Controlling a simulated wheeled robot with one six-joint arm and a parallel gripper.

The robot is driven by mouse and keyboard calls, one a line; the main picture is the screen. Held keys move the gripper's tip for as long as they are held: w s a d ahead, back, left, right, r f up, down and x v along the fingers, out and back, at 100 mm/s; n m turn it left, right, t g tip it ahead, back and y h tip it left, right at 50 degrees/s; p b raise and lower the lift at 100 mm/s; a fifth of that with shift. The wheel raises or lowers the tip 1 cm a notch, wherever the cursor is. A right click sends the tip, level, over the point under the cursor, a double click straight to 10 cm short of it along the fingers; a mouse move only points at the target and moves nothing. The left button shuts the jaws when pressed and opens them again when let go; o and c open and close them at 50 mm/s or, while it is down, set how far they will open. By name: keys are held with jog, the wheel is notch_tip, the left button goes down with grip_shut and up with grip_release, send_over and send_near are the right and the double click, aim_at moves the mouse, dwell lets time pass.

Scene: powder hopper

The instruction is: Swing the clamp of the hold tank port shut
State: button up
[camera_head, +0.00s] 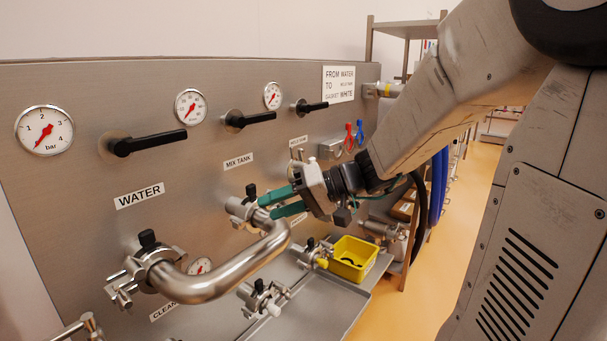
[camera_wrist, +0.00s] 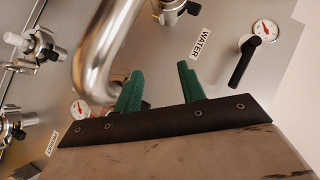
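My gripper (camera_head: 267,207) has green fingers, spread apart with nothing seen between them. It is in front of the panel, close to the MIX TANK port clamp (camera_head: 240,207) and the bent steel pipe (camera_head: 235,275). In the wrist view, my gripper (camera_wrist: 159,74) shows two separate fingers over bare panel, with the pipe (camera_wrist: 97,50) beside the left one. The pipe runs from the WATER port clamp (camera_head: 150,262) toward the MIX TANK port. A label (camera_head: 298,141) right of MIX TANK is too small to read. I cannot identify the hold tank port; my gripper and wrist hide part of that area.
Black valve handles (camera_head: 150,142) and gauges (camera_head: 44,130) line the upper panel. Lower ports with clamps (camera_head: 262,298) stick out above a steel shelf (camera_head: 335,305). A yellow bin (camera_head: 352,259) stands on the shelf. Red and blue items (camera_head: 349,137) hang at the right.

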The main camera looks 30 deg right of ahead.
jog(key=w+d+m+t+h, duration=0.25)
jog(key=w+d+t, duration=0.2)
jog(key=d, duration=0.55)
jog(key=w+d+m+t+h, duration=0.25)
jog(key=w+d+t, duration=0.2)
jog(key=d, duration=0.55)
jog(key=shift+n, duration=0.3)
jog(key=x, duration=0.7)
jog(key=shift+w+a+f, duration=0.1)
jog(key=shift+w+a, duration=0.1)
jog(key=shift+a, duration=0.25)
jog(key=shift+w, duration=0.2)
jog(key=shift+a+r, duration=0.1)
jog(key=shift+r, duration=0.15)
